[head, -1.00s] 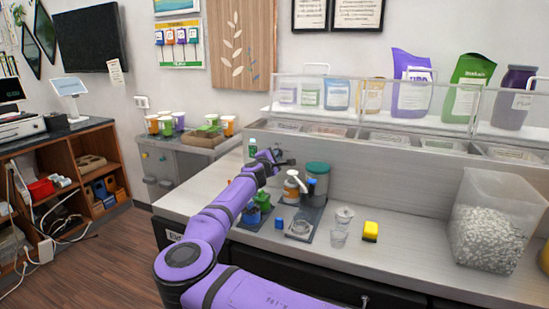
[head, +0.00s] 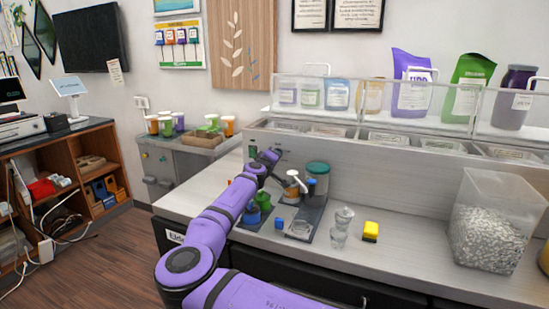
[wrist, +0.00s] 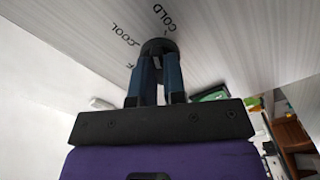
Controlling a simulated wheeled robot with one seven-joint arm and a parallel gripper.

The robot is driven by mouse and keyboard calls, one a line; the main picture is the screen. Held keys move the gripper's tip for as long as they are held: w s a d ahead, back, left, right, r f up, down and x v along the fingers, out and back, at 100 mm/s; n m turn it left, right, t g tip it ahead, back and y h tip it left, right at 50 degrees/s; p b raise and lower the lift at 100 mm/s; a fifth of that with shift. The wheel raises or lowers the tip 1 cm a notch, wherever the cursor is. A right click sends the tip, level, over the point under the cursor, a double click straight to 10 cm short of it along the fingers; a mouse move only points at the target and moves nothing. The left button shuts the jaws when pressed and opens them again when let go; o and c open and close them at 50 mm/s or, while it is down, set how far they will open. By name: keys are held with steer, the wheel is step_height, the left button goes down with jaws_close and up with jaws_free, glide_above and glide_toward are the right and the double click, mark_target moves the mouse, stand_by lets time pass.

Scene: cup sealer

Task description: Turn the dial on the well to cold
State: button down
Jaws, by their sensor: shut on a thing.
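The dial (wrist: 158,46) is a dark round knob on the pale panel of the well (wrist: 225,40), seen in the wrist view. The printed word COLD stands just above the dial, COOL stands to its upper left, and another label is partly hidden at its lower left. My gripper (wrist: 158,62) is shut on the dial, with one blue-grey finger on each side. The fingers hide part of the dial, so its pointer cannot be made out. In the head view, my gripper (head: 271,155) is at the well's front panel (head: 400,165) and hides the dial.
A clear bin of white pieces (head: 493,225) stands at the right.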

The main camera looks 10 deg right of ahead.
steer(key=shift+f+m, duration=0.15)
steer(key=shift+m, duration=2.05)
steer(key=c, duration=1.2)
jaws_free()
steer(key=shift+v, duration=3.8)
steer(key=shift+d, duration=0.1)
